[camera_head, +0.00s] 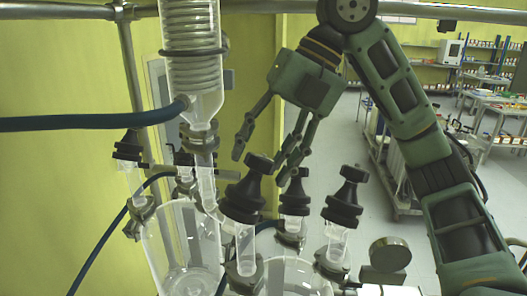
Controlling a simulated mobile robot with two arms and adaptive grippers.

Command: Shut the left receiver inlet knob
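Several black knobs sit on the glass necks, and I cannot tell for sure which is the left receiver inlet knob. A large black knob (246,193) stands near the middle, with a smaller black knob (294,194) behind it to the right and another black knob (345,197) further right. One more black knob (129,148) is at the left. A left glass vessel (182,250) and a right glass vessel (292,280) stand below. My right gripper (263,164) points down with its fingers spread, close to the middle knob's top; contact is unclear. My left gripper is out of view.
A coiled glass condenser (191,60) hangs at the upper left, with a dark blue hose (80,122) running left from it. A metal frame post (131,60) stands behind. A round metal part (390,254) is at the lower right. Lab benches (500,112) are far back.

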